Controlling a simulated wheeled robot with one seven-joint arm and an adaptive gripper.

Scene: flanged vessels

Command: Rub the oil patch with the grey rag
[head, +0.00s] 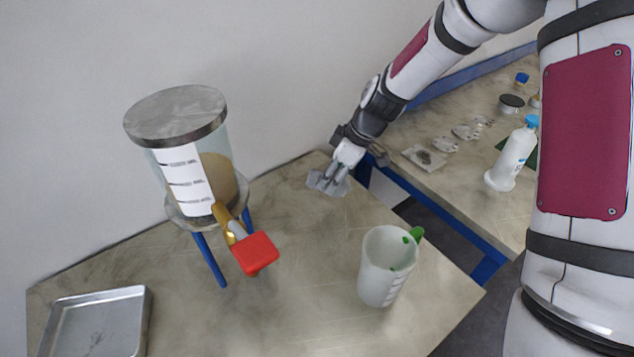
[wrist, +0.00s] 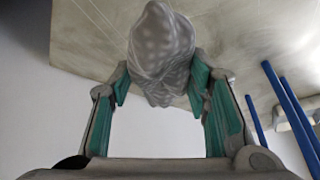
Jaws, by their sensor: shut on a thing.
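My gripper (head: 338,176) is at the back corner of the near table (head: 300,300), pointing down. It is shut on the grey rag (head: 322,184), which is bunched between the fingers and spreads out below them. In the wrist view the rag (wrist: 162,50) is a crumpled grey lump between the two green-padded fingers, with the tabletop (wrist: 240,40) behind it. The rag is at or just above the table surface; I cannot tell if it touches. I cannot make out an oil patch on the near table; the rag and gripper cover part of that corner.
A lidded glass vessel (head: 222,150) on blue legs, with a red-handled valve (head: 256,252), stands left. A measuring jug (head: 375,275) stands right, a metal tray (head: 143,315) front left. A second table behind holds a white bottle (head: 512,155) and a square with dark grey matter (head: 425,158).

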